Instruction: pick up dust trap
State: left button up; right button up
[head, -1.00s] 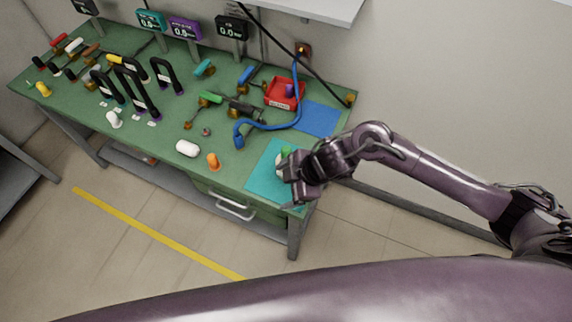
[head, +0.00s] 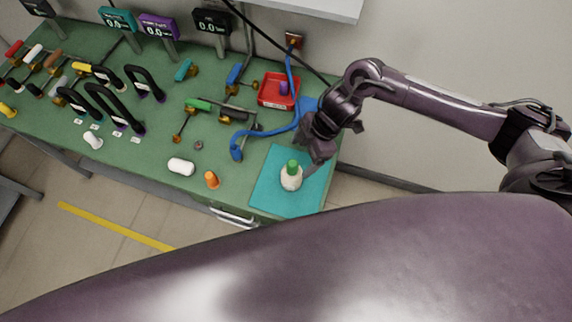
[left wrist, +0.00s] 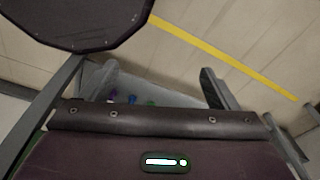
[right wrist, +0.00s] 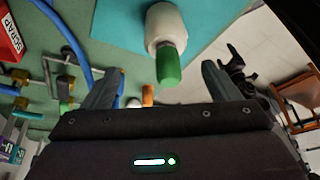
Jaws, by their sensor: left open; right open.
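A white bottle with a green cap (head: 291,177) stands upright on the teal mat (head: 268,190) at the front right of the bench. I cannot tell for certain that it is the dust trap. My right gripper (head: 316,160) is open and empty, just right of and behind the bottle. In the right wrist view the bottle (right wrist: 166,28) lies beyond the gap between the open fingers (right wrist: 158,85), cap towards me, apparently not gripped. My left gripper (left wrist: 156,85) is open and empty over the floor; it is outside the head view.
The green bench (head: 150,155) holds an orange piece (head: 211,180), a white cylinder (head: 181,166), a blue hose (head: 262,130), a red scrap bin (head: 278,103) and several valves and black handles. Display posts stand along the back. A yellow line (head: 115,227) crosses the floor.

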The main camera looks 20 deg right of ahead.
aim_at(297, 163)
jog(key=shift+s+a+f+p, duration=0.15)
jog(key=shift+s+a+f, duration=0.05)
jog(key=shift+f, duration=0.2)
jog(key=shift+s+a+f+p, duration=0.15)
jog(key=shift+s+a+f, duration=0.05)
jog(key=shift+f, duration=0.15)
jog(key=shift+s+a+f+p, duration=0.2)
jog(key=shift+a+f+p, duration=0.45)
jog(key=shift+f+p, duration=0.2)
jog(key=x, duration=0.2)
jog(key=shift+w+a+f, duration=0.15)
jog(key=shift+f, duration=0.1)
jog(key=shift+a+f, duration=0.1)
jog(key=shift+f, duration=0.25)
jog(key=c, duration=1.5)
pick_arm(q)
jog(key=s+r, duration=0.2)
jog(key=s, duration=0.1)
jog(key=shift+d+r, duration=0.1)
jog(key=shift+r, duration=0.3)
pick_arm(e)
jog(key=shift+c, duration=0.3)
jog(key=shift+r, duration=0.15)
